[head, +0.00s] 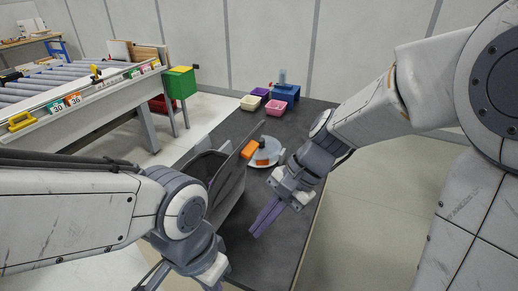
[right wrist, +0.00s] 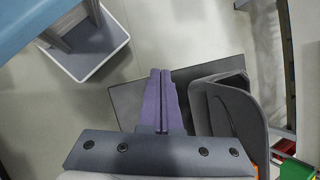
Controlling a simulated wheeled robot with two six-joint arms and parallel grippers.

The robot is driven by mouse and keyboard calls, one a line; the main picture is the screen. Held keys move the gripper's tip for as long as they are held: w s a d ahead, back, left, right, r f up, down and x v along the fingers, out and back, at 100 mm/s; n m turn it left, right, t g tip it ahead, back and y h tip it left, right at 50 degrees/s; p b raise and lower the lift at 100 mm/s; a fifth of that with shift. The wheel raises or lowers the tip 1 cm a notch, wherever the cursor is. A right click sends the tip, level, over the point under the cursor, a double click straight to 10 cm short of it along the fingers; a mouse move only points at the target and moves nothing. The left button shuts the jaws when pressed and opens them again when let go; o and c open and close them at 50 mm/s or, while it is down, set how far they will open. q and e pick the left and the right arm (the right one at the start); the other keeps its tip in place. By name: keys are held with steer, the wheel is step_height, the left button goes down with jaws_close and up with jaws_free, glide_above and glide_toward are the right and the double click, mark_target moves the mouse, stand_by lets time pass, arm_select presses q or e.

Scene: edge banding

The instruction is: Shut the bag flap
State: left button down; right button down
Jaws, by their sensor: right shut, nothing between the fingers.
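A grey bag (head: 204,166) stands on the dark table in the head view, partly hidden behind my left arm. Its flap (head: 231,174) stands up on the right side of the bag, so the bag looks open at the top. The bag (right wrist: 238,105) also shows at the right of the right wrist view. My right gripper (head: 258,232) has its purple fingers closed together and empty. It is to the right of the flap, above the table and apart from the bag. The right wrist view shows the same closed fingers (right wrist: 162,82).
The dark table (head: 290,130) holds a white round dish (head: 273,163) with orange items beyond the flap. Small bins, including a pink one (head: 275,112), and a blue block (head: 286,92) stand at the far end. A roller conveyor (head: 60,85) is at the left.

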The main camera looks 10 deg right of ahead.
steer(key=w+d+r+m+t+y, duration=0.35)
steer(key=w+d+m+t, duration=0.45)
steer(key=w+d+m, duration=0.8)
steer(key=w+a+f+p, duration=0.2)
steer(key=w+a, duration=0.1)
steer(key=a, duration=0.3)
steer(key=w+a+f+n+p, duration=0.1)
steer(key=w+a+f+p, duration=0.1)
steer(key=w+a, duration=0.2)
steer(key=shift+a+y, duration=0.45)
steer(key=shift+a, duration=0.75)
steer(key=shift+w, duration=0.1)
steer(key=shift+r+p, duration=0.2)
steer(key=shift+p, duration=0.1)
